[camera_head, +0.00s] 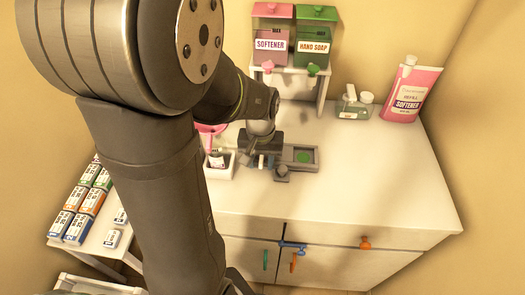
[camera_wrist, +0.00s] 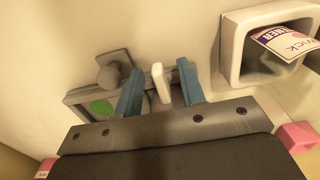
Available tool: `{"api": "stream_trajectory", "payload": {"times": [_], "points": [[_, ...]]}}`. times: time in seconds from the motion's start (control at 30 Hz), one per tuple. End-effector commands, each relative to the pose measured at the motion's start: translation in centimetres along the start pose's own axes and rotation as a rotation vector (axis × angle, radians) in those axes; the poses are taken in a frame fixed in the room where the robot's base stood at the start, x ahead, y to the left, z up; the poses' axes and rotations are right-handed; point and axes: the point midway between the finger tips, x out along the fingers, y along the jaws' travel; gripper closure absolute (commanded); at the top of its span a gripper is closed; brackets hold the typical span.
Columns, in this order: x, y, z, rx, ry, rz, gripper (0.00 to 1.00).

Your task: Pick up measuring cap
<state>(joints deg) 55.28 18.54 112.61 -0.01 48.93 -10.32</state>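My gripper (camera_head: 264,160) is low over the white top, at the left part of a grey tray. In the wrist view, its two blue fingers (camera_wrist: 157,80) stand apart. A small pale upright piece (camera_wrist: 161,84) shows between them, with a gap on each side. I cannot tell for sure whether it is the measuring cap; no other cap is clearly identifiable. The grey tray (camera_head: 314,162) has a green disc (camera_head: 303,156) in one compartment, also in the wrist view (camera_wrist: 100,107). A grey knob (camera_wrist: 112,75) is at its edge. The gripper hides part of the tray.
A white open box (camera_head: 219,172) with a labelled item stands close left of my gripper. Softener (camera_head: 271,46) and hand soap (camera_head: 313,47) dispensers stand behind. A clear bottle (camera_head: 352,111) and pink refill pouch (camera_head: 408,92) are at right. The front right top is clear.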

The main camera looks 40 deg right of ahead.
Motion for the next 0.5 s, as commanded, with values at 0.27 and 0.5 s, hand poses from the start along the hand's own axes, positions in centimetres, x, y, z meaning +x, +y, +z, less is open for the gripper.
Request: {"api": "stream_trajectory", "payload": {"times": [0.27, 0.5], "points": [[0.3, 0.02, -0.03, 0.0, 0.002, 0.0, 0.64], [0.28, 0.02, -0.03, 0.0, 0.002, 0.0, 1.0]]}}
